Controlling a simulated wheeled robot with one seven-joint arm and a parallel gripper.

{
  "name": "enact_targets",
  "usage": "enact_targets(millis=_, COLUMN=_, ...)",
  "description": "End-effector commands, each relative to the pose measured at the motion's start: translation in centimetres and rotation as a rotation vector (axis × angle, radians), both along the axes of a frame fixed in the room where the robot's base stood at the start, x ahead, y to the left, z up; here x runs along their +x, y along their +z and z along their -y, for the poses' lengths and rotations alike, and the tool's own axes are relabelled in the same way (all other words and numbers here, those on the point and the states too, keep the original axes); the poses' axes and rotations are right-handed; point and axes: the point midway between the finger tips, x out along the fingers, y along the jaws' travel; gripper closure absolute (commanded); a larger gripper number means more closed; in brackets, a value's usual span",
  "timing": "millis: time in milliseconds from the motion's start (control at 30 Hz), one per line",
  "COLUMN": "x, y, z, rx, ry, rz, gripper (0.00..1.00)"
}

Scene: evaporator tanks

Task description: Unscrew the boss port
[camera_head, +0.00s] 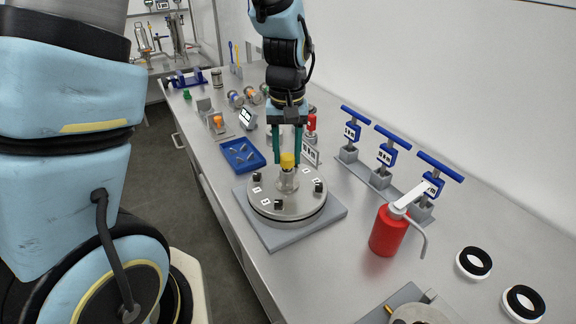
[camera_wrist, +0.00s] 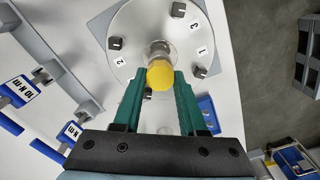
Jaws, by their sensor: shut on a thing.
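The boss port (camera_head: 288,161) has a yellow top and stands upright on a metal neck at the centre of a round steel lid (camera_head: 268,208). The lid lies on a square grey plate and carries several black knobs and number labels. My gripper (camera_head: 287,152) points down from above with its green fingers. In the wrist view the yellow boss port (camera_wrist: 160,75) sits between the two fingertips (camera_wrist: 161,80), and the gripper is shut on it. The fingers hide part of the lid in the wrist view.
A blue tray (camera_head: 242,156) with small metal parts lies left of the lid. A red bottle (camera_head: 388,232) with a spout stands to the right. Blue-handled torque tools (camera_head: 386,154) stand in a rack behind it. Black-and-white rings (camera_head: 473,263) lie at the right. Bare bench lies between the lid and bottle.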

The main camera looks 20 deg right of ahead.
Motion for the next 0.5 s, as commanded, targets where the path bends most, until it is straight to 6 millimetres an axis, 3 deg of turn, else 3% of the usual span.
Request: enact_targets(millis=500, x=0.0, y=1.5, z=0.0, rx=0.000, ry=-0.001, rz=0.001, gripper=1.00)
